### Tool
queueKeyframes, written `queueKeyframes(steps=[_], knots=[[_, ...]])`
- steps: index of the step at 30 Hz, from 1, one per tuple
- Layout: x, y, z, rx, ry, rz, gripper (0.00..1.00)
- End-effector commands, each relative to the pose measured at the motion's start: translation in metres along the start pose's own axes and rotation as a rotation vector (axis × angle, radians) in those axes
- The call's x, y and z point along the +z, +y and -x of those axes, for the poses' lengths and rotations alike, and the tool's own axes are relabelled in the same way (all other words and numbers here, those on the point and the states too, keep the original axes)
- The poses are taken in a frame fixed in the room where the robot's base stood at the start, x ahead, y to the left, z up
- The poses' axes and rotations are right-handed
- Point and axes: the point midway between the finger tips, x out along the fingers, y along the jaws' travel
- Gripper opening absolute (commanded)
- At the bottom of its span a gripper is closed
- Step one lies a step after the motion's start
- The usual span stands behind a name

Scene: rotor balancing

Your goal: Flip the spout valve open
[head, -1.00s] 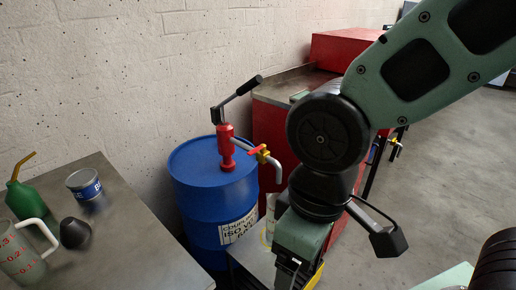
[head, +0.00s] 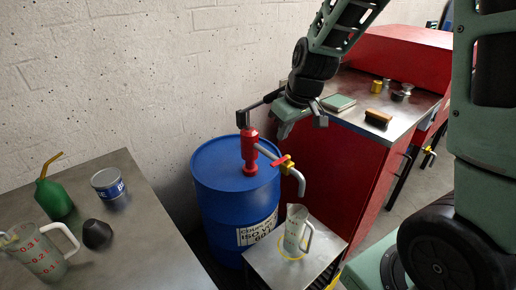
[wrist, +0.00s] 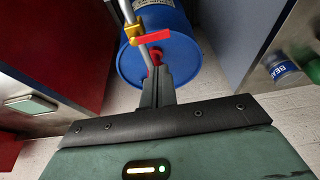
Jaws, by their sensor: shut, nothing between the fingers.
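The spout valve has a yellow body (head: 286,169) and a red lever (head: 280,161). The lever lies crosswise to the grey spout pipe (head: 299,183). The valve joins the red pump (head: 249,150) on the blue drum (head: 215,178). In the wrist view the red lever (wrist: 153,38) and yellow body (wrist: 135,31) show just beyond my fingertips. My gripper (wrist: 161,70) is shut and empty, apart from the lever. In the head view my gripper hangs above and behind the valve; its fingertips cannot be made out there.
A clear jug (head: 296,232) stands below the spout on a small metal table (head: 268,270). The pump handle (head: 241,120) reaches up close to my wrist. A red cabinet (head: 345,165) stands right. A bench (head: 150,235) at left holds a can, an oiler and a measuring jug.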

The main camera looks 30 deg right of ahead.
Motion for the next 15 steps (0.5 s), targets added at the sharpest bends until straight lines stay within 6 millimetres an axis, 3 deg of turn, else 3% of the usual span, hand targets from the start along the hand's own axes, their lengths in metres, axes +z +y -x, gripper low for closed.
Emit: queueKeyframes(steps=[10, 15], knots=[[0.000, 0.001, -0.002, 0.001, 0.000, 0.000, 0.00], [0.001, 0.001, -0.017, 0.000, -0.004, 0.000, 0.00]])
